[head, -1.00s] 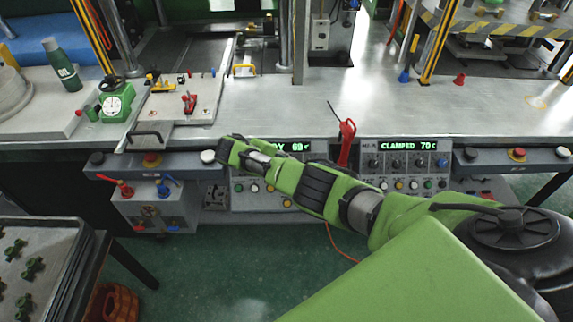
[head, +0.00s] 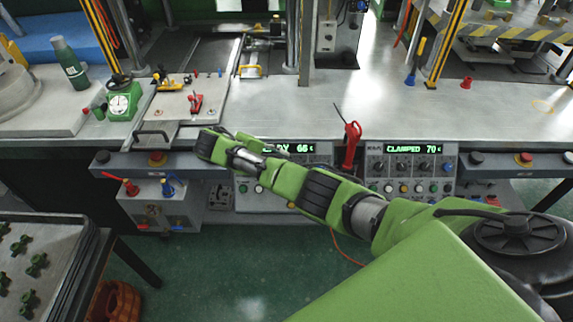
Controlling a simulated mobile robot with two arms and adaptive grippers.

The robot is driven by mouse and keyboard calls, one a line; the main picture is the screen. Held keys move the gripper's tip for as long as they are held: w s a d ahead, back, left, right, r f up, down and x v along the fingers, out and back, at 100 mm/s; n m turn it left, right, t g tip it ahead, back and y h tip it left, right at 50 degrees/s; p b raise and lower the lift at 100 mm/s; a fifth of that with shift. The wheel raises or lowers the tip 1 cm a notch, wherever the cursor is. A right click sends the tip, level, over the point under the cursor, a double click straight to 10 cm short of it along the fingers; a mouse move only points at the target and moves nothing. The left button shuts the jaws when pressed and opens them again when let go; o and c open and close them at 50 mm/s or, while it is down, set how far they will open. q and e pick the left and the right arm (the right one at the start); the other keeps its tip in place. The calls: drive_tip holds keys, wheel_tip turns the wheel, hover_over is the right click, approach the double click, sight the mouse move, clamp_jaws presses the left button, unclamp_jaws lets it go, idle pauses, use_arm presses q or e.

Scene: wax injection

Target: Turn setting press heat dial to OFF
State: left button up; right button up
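The left control panel (head: 280,204) has a green display (head: 301,149) whose visible part reads "DY 66 c". My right arm crosses in front of it and hides most of its dial row, so I cannot see a heat dial there. The right control panel (head: 436,172) reads "CLAMPED 70 c" and has a row of dark knobs (head: 405,166); their settings are too small to read. My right gripper (head: 207,144) is at the bench's front edge, up and left of the left panel. Its fingers are not clear enough to show whether it is open. My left gripper is out of view.
A red-handled tool (head: 351,145) stands upright between the panels. A grey box with red and blue valves (head: 155,207) hangs at left. A green gauge (head: 121,102) and a plate with clamps (head: 190,103) are on the bench. A tray of parts (head: 50,238) is at lower left.

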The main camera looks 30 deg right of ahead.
drive_tip(key=v, duration=0.4)
drive_tip(key=shift+f, duration=0.1)
idle(0.3)
drive_tip(key=s+a+f+n+y, duration=0.1)
drive_tip(key=s+f+y, duration=0.1)
drive_tip(key=s+f, duration=0.7)
drive_tip(key=s+a+f+y, duration=0.2)
drive_tip(key=s+f, duration=0.2)
drive_tip(key=f, duration=1)
drive_tip(key=s+a+f+n+y, duration=0.1)
drive_tip(key=s+f+y, duration=0.1)
drive_tip(key=s+f, duration=0.7)
drive_tip(key=s+f+m+y, duration=0.1)
drive_tip(key=s+f, duration=0.4)
drive_tip(key=s, duration=0.5)
drive_tip(key=s+f+m+y, duration=0.1)
drive_tip(key=s+f, duration=0.4)
drive_tip(key=s, duration=0.5)
drive_tip(key=s+f+m+y, duration=0.1)
drive_tip(key=s+f, duration=0.4)
drive_tip(key=s, duration=0.6)
drive_tip(key=shift+a+t, duration=0.3)
drive_tip(key=shift+a, duration=0.05)
